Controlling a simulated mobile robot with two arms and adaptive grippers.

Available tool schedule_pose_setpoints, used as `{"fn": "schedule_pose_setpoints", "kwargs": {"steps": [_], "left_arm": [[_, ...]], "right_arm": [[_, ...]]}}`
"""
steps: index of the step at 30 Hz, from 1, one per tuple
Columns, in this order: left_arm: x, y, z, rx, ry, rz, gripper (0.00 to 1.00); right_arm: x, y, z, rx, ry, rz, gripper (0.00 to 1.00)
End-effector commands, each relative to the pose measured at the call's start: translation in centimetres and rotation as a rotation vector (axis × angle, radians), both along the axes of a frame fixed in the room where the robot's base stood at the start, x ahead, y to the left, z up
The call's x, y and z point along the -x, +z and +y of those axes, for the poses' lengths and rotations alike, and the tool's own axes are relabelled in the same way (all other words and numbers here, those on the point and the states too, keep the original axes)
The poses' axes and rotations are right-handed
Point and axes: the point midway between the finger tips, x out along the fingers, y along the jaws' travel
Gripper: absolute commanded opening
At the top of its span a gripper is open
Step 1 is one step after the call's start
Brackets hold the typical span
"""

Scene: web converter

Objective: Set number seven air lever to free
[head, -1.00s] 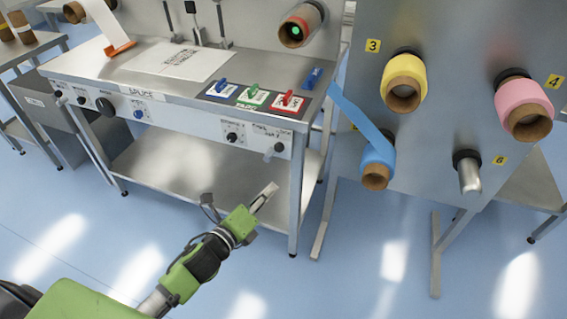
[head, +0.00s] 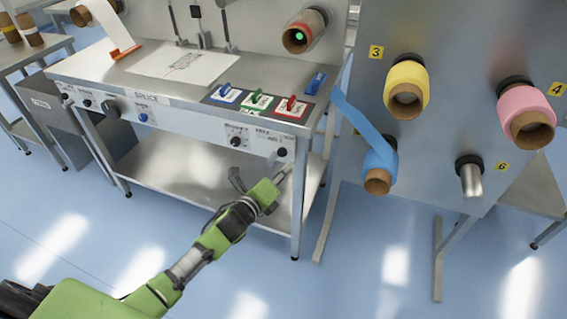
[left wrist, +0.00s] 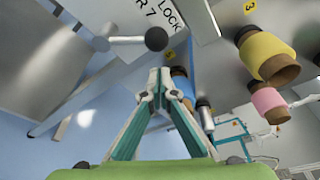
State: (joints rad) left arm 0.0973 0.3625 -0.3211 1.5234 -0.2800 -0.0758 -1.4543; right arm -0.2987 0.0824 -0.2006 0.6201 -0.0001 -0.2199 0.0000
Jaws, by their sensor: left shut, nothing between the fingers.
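The air lever (head: 281,153) is on the right end of the splice table's front panel, with a black round knob. The lettering beside it in the head view is small. In the left wrist view its metal rod and black ball knob (left wrist: 156,39) stand out at the top, next to a label reading "LOCK" and "7". My left gripper (head: 282,176) is just below the lever in the head view. In the wrist view its fingers (left wrist: 160,75) are shut and empty, with their tips a little below the knob and apart from it. My right gripper is not in view.
The splice table (head: 180,135) carries blue, green and red levers on top. A lower shelf (head: 165,165) lies under the panel. A roll stand (head: 425,140) with yellow, pink and blue rolls is at the right. Another knob (head: 235,141) is left of the lever.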

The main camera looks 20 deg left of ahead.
Motion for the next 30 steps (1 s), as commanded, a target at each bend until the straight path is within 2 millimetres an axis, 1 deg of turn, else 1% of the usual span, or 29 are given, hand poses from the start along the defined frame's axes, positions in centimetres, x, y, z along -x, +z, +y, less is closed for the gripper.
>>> {"fn": "schedule_pose_setpoints", "kwargs": {"steps": [1, 7, 20, 30], "left_arm": [[-0.3, 0.5, 0.4, -0.002, -0.002, 0.001, 0.0], [-0.8, 0.8, 1.2, 0.002, -0.002, 0.002, 0.0], [-0.8, 0.8, 1.3, 0.007, -0.002, 0.001, 0.0], [-0.8, 1.2, 1.6, 0.068, -0.001, 0.004, 0.0]], "right_arm": [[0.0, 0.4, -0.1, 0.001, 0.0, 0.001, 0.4], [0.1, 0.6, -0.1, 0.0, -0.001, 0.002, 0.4], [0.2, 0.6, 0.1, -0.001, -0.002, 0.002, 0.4], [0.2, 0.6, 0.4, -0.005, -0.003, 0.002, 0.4]]}}
